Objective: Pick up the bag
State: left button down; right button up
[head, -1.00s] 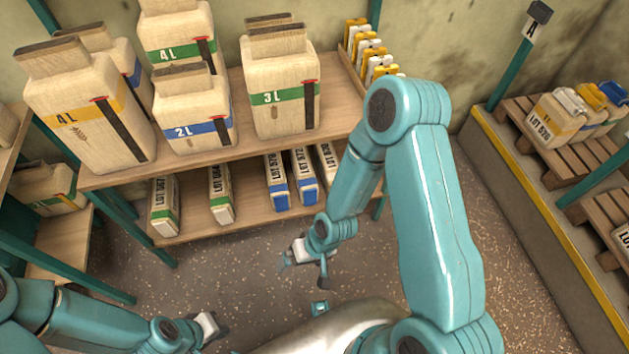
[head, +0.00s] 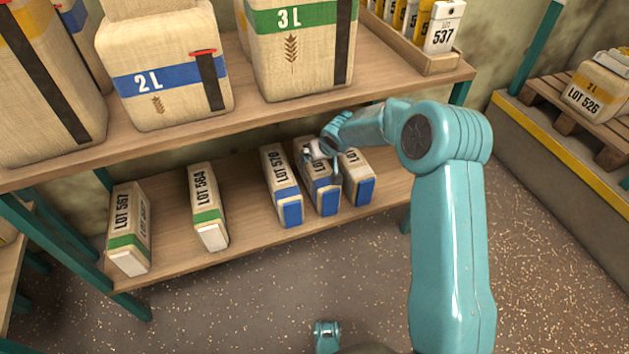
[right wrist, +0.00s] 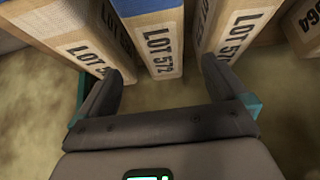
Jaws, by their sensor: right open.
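Several narrow beige bags stand in a row on the lower shelf. The bag marked LOT 572 (right wrist: 160,45), with a blue band, is the middle of three blue-banded bags on the right; it also shows in the head view (head: 326,197). My right gripper (head: 322,165) is over this bag and hides part of its top. In the right wrist view my right gripper (right wrist: 170,72) is open, its fingers spread to either side of the bag's near end. I cannot tell whether they touch it. My left gripper is out of view.
Close neighbours are a blue-banded bag (head: 281,190) on the left and another (head: 358,180) on the right. Green-banded bags LOT 564 (head: 207,207) and LOT 567 (head: 130,225) stand farther left. The upper shelf (head: 270,122) overhangs them, holding large sacks.

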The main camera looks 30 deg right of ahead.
jog(key=x, duration=0.4)
jog(key=shift+s+f, duration=0.1)
jog(key=shift+f, duration=0.05)
jog(key=b+x, duration=0.2)
jog(key=x, duration=0.4)
jog(key=shift+f, duration=0.15)
jog(key=c, duration=1.8)
jog(key=shift+w+r, duration=0.25)
grip_shut()
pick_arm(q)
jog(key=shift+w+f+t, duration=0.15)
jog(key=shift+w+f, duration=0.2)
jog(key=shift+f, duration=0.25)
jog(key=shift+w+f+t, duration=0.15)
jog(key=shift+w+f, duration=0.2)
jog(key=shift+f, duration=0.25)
pick_arm(e)
jog(key=shift+r, duration=0.1)
